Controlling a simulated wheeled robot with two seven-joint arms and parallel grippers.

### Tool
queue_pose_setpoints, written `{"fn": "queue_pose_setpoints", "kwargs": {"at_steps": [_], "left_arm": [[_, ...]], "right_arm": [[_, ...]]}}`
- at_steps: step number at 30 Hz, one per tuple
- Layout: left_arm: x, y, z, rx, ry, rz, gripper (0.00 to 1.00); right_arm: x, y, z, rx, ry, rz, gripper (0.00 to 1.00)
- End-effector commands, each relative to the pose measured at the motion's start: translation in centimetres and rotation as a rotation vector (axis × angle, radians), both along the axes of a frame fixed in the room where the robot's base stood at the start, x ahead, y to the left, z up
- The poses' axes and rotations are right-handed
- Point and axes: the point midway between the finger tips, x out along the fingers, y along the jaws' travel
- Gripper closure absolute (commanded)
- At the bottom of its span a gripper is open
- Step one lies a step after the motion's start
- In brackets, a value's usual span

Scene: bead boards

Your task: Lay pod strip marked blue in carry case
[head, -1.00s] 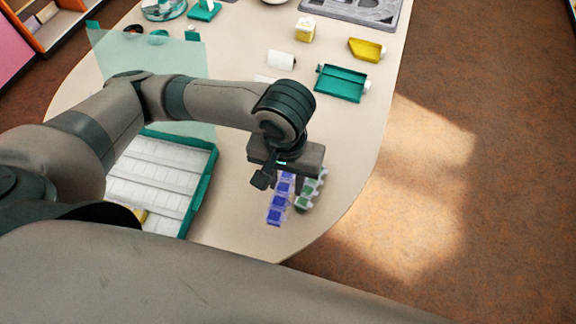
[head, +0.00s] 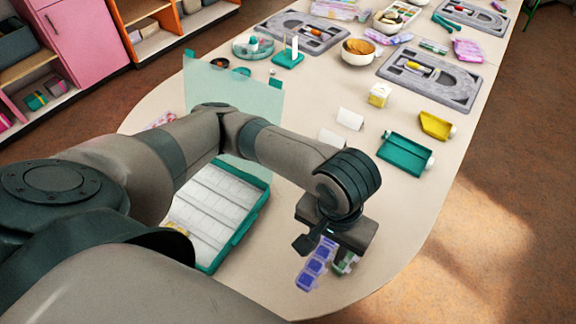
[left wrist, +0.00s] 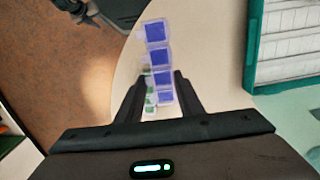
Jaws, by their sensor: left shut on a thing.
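The pod strip marked blue (head: 313,268) is a row of clear violet-tinted pods with blue squares, near the table's rounded front end. My left gripper (head: 330,244) is over it and shut on it; the hand hides its far end in the head view. In the left wrist view the blue strip (left wrist: 158,58) runs out between the fingers (left wrist: 160,98). I cannot tell whether it is clear of the table. The carry case (head: 243,230) lies open left of the gripper, with a teal rim and white slotted inside; its rim (left wrist: 252,50) shows at right in the wrist view.
A green-marked pod strip (head: 347,263) lies close beside the blue one, partly hidden. The case's clear teal lid (head: 240,105) stands up behind it. A teal tray (head: 402,156) and yellow scoop (head: 435,125) lie farther back. Bare table separates strips and case.

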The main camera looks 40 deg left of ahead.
Motion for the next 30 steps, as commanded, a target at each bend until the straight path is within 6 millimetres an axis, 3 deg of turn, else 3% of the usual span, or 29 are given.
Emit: {"fn": "queue_pose_setpoints", "kwargs": {"at_steps": [8, 12, 18, 30], "left_arm": [[4.9, 3.8, 1.7, 0.005, -0.007, -0.018, 0.90], [8.3, 6.6, 3.7, 0.003, -0.008, -0.024, 0.90], [11.5, 9.4, 6.4, 0.001, -0.004, -0.024, 0.90], [12.4, 10.2, 7.3, -0.001, 0.000, -0.027, 0.90]], "right_arm": [[-0.7, -0.1, -0.1, 0.000, 0.008, -0.001, 0.69], [-1.6, -0.1, -0.2, -0.001, 0.017, 0.000, 0.69], [-2.0, -0.1, -0.3, -0.001, 0.021, -0.001, 0.69], [-0.6, -0.1, -0.1, -0.002, 0.007, 0.000, 0.69]]}}
